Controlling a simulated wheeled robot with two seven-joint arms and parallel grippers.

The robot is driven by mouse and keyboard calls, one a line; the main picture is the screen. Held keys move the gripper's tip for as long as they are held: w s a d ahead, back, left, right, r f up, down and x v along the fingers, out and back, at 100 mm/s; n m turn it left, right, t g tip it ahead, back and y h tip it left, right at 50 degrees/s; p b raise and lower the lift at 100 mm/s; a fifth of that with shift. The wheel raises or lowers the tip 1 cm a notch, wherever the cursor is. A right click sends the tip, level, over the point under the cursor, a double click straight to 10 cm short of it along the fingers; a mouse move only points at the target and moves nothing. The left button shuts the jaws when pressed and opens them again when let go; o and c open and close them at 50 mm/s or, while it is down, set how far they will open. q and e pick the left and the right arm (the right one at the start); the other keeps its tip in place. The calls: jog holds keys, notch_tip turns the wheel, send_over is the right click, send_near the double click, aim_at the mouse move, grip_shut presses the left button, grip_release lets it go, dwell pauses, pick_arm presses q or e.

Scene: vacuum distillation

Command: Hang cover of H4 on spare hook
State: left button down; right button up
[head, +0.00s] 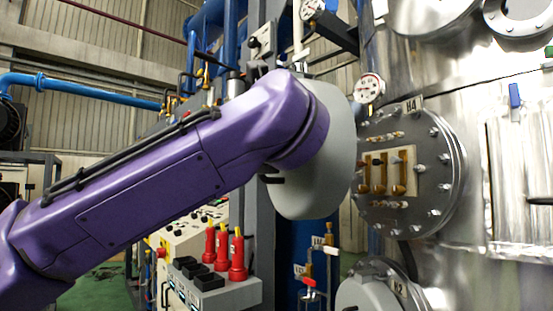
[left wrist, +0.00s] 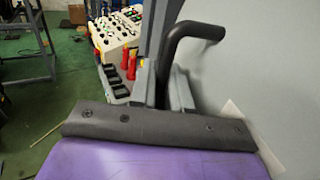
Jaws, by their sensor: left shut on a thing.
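The grey round cover (head: 332,165) hangs in the air beside a grey upright post in the head view, held by my left arm. In the left wrist view, my left gripper (left wrist: 167,92) is shut on the dark bent handle of the cover (left wrist: 270,75). In the head view my purple wrist hides the gripper and handle. The H4 flange (head: 433,190) is uncovered, with brass terminals (head: 398,175) showing and its H4 tag above. A short dark peg (head: 272,179) shows at the cover's left edge; I cannot tell if it is the spare hook. My right gripper is out of view.
The grey post (head: 265,215) stands close behind my wrist. Below are red plugs (head: 238,258) on a grey box and a control panel. The H2 cover (head: 368,292) sits low on the steel vessel (head: 480,100). Gauges and blue pipes are above.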

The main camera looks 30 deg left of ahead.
pick_arm(q)
jog(key=s+a+b, duration=0.4)
jog(key=s+a, duration=0.2)
jog(key=shift+s, duration=0.4)
jog(key=shift+a+r, duration=0.1)
jog(key=shift+r, duration=0.05)
